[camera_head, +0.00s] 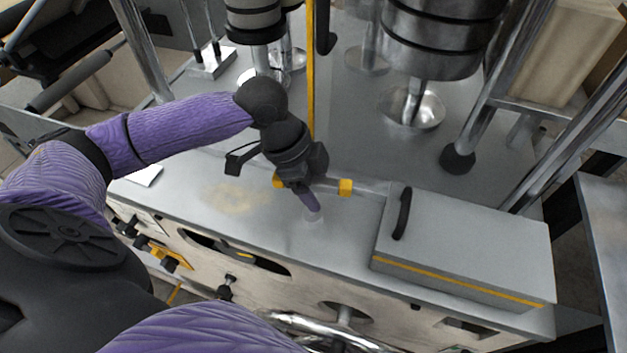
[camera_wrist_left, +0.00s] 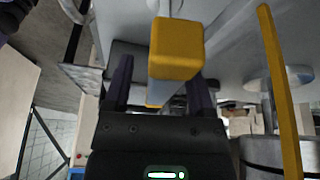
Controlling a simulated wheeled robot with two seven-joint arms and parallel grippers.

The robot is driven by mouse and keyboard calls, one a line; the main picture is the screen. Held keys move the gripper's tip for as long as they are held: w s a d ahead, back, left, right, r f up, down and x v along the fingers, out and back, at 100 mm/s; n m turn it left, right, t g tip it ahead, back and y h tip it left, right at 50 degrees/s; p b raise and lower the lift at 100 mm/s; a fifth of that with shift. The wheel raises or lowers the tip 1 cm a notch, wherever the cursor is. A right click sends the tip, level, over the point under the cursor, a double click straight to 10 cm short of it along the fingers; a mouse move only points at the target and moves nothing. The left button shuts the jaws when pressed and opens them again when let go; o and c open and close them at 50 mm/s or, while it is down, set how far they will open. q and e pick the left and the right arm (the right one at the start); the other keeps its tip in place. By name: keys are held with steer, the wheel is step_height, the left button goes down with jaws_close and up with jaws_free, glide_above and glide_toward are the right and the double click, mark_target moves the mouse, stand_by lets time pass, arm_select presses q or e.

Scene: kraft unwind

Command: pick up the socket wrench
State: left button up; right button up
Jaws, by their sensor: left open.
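A short bar with yellow ends (camera_head: 345,187) lies across the grey machine top, close to the box; I take it for the socket wrench, though its middle is hidden behind my gripper. My left gripper (camera_head: 309,204) is over it, pointing down to the machine top, with a purple finger showing. In the left wrist view, a yellow block-shaped end (camera_wrist_left: 177,48) fills the space in front of the open fingers (camera_wrist_left: 160,88). The fingers stand on either side of it, and I cannot tell whether they touch it. My right gripper is not in view.
A grey lidded box (camera_head: 465,240) with a black handle stands to the right. A yellow upright pole (camera_head: 310,80) rises just behind my gripper. Dark cylinders (camera_head: 440,40) hang at the back.

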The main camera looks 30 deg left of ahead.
arm_select(q)
steer(key=shift+d+f, duration=0.2)
steer(key=shift+f, duration=0.3)
steer(key=shift+w, duration=0.1)
jaws_close()
